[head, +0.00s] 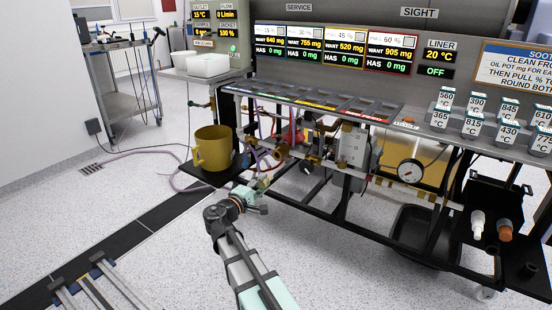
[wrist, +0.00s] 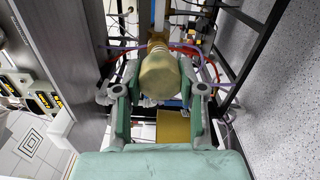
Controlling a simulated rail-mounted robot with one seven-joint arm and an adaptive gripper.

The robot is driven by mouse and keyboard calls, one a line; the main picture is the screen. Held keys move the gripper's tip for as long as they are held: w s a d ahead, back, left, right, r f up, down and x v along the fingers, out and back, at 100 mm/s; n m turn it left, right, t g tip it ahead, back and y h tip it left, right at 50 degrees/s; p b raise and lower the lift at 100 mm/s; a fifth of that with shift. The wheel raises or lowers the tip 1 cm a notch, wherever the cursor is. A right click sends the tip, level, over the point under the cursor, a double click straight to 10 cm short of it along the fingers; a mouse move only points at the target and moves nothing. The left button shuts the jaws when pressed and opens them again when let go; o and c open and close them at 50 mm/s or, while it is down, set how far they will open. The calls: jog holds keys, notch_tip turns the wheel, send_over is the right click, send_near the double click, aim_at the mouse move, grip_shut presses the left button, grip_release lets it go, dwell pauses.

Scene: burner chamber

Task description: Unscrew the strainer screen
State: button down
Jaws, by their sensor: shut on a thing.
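A tan, brass-like rounded piece (wrist: 160,75), which looks like the strainer screen's cap end, sits between the green fingers of my gripper (wrist: 160,98) in the wrist view. The fingers are closed on its two sides. A pipe-like part runs on behind it, and the cap hides where they join. In the head view my gripper (head: 262,187) is low in front of the bench pipework, right of the yellow mug. The held piece is too small there to make out clearly.
The yellow mug (head: 213,150) stands on a black shelf (head: 205,177) left of my gripper. Valves, hoses and a round gauge (head: 409,172) crowd the bench underside. A black bin (head: 425,232) is on the floor at right.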

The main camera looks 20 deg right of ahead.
jog(key=shift+s+a, duration=0.15)
jog(key=shift+s, duration=0.65)
jog(key=shift+s+a, duration=0.15)
jog(key=shift+s, duration=0.65)
